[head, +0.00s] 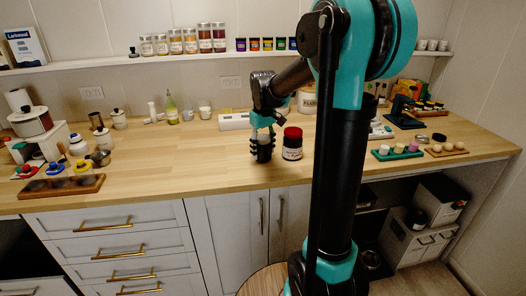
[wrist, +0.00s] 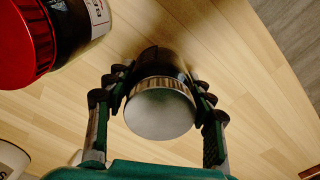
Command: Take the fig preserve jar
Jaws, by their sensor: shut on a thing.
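A dark jar with a silver lid (wrist: 160,108) stands upright between the fingers of my gripper (wrist: 160,100). It also shows in the head view as a small dark jar (head: 264,154) on the wooden counter. My gripper (head: 264,148) is shut on it, with the fingers on both sides of its body. Its label is hidden, so I cannot tell its contents. A larger dark jar with a red lid (head: 292,144) stands just to the right, apart from my gripper. In the wrist view this red-lidded jar (wrist: 30,45) is at the upper left, its label too cut off to read.
The wooden counter (head: 200,160) is clear to the left of the held jar. A white box (head: 235,121) lies behind it. A green tray (head: 396,154) and an egg holder (head: 446,150) stand at the right. Spice jars (head: 190,42) line the shelf above.

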